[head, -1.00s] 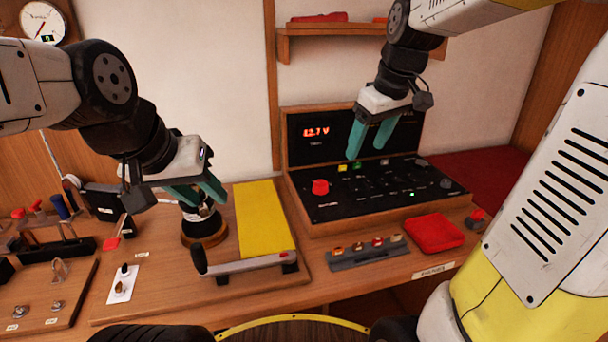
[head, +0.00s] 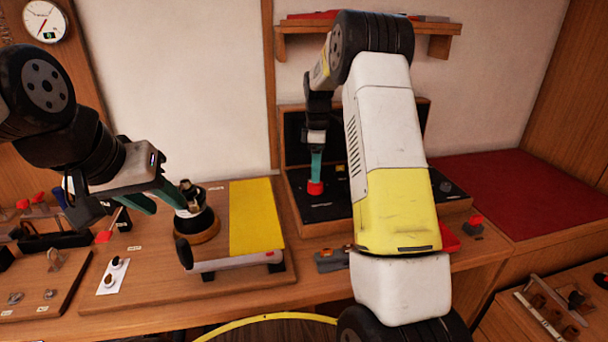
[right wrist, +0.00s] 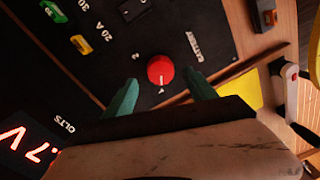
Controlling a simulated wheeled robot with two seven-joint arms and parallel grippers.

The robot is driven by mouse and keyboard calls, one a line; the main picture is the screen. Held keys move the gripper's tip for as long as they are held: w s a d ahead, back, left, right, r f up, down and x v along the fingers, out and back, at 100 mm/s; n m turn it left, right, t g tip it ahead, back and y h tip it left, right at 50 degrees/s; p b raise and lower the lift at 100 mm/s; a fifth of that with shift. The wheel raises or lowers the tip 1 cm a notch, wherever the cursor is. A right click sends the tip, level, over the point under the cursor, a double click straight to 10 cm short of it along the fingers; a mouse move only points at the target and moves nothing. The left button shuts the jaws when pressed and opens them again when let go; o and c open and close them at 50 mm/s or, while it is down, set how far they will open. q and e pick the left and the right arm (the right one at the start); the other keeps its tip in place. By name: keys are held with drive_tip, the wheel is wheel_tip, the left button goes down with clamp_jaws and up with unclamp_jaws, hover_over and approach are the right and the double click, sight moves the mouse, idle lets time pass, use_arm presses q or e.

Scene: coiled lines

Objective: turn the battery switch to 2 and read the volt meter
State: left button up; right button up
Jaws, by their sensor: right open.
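The battery switch is a red round knob (right wrist: 160,70) on the black panel, beside a label that seems to read BATTERY in the right wrist view. It also shows in the head view (head: 315,188), at the tip of my right gripper (head: 316,168). In the right wrist view my right gripper (right wrist: 161,92) is open, its teal fingers apart on either side of the knob's lower edge. A small white mark sits just below the knob; I cannot read its position. The volt meter (right wrist: 28,145) shows red digits, partly cut off, ending in .7 V.
A black winch-like drum (head: 197,222) on a wooden base stands just right of my left gripper. A yellow board (head: 256,217) lies beside it. Yellow and green fuses (right wrist: 81,44) sit near the knob. My right arm hides much of the panel in the head view.

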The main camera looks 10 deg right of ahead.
sight(315, 186)
drive_tip(key=shift+s+f, duration=0.15)
drive_tip(key=shift+f, duration=2)
